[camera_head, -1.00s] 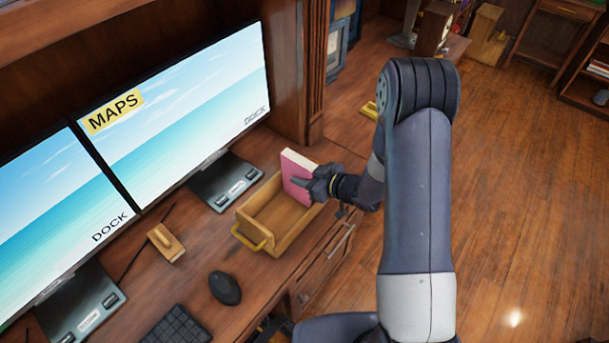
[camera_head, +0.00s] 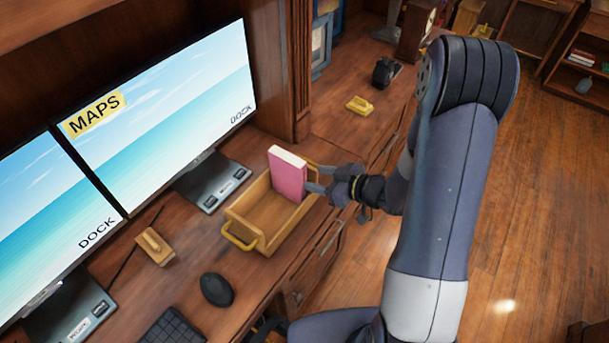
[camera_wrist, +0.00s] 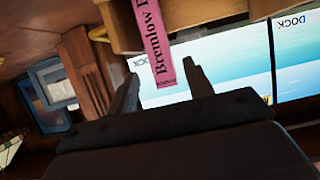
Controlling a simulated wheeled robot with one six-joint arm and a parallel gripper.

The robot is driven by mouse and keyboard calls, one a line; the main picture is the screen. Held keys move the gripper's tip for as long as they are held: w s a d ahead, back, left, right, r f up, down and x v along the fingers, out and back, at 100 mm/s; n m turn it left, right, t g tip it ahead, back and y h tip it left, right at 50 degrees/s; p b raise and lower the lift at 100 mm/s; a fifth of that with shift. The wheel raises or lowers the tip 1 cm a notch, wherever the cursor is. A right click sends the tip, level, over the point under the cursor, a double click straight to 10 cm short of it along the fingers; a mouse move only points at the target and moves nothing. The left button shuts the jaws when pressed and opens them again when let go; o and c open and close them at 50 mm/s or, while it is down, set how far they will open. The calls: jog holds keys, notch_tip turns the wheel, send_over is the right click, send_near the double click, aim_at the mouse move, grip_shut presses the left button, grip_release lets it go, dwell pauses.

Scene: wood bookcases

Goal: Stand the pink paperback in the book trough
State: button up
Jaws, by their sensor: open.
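The pink paperback (camera_head: 289,178) stands upright in the far right end of the wooden book trough (camera_head: 248,212), its pale page edges facing up. In the wrist view its pink spine (camera_wrist: 152,40) with dark lettering shows between my fingertips and beyond them. The trough has a yellow handle at its near end and sits on the desk; part of its wall shows in the wrist view (camera_wrist: 205,12). My gripper (camera_head: 318,179) is open and empty, just right of the book. Its fingers (camera_wrist: 161,72) appear clear of the spine.
Two monitors (camera_head: 160,115) stand behind the trough. A wooden block with a handle (camera_head: 154,246), a black mouse (camera_head: 217,290) and a keyboard (camera_head: 173,330) lie on the near desk. A yellow-handled object (camera_head: 360,105) lies on the surface beyond. Open floor is at right.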

jog(key=shift+v, duration=1.35)
